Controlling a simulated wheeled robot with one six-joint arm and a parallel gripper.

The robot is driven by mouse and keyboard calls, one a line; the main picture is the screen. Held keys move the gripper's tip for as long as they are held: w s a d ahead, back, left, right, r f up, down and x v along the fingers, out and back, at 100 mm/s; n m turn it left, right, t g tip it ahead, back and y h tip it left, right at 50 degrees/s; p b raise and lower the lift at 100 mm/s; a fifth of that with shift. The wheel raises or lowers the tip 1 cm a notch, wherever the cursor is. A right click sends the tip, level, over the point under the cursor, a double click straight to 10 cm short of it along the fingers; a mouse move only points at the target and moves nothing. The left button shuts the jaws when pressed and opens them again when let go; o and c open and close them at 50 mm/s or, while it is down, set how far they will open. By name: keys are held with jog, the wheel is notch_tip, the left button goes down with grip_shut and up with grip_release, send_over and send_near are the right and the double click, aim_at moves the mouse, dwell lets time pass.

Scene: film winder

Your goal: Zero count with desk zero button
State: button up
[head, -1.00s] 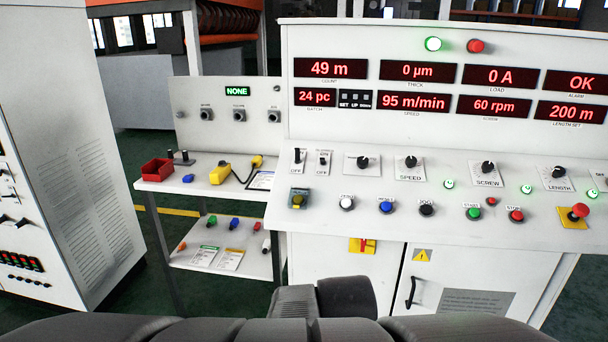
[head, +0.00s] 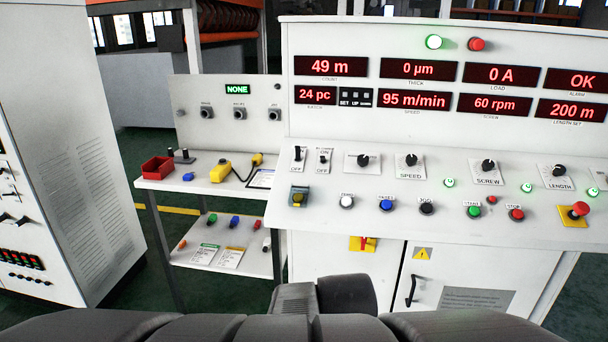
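The control desk (head: 330,225) fills the right half of the head view. Its white zero button (head: 347,202) sits in the lower row of the sloped panel, left of the blue button (head: 386,205). The count display (head: 331,67) at the top left of the upright panel reads 49 m in red. My gripper's fingers are not in view. Dark grey parts of my own arm or body show along the bottom edge, in front of the desk and well below the buttons.
A red emergency knob (head: 580,210) stands at the far right. A side shelf (head: 215,188) with a red bin (head: 157,168) and a yellow handheld device (head: 221,172) adjoins the desk's left. A tall white cabinet (head: 75,130) stands farther left.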

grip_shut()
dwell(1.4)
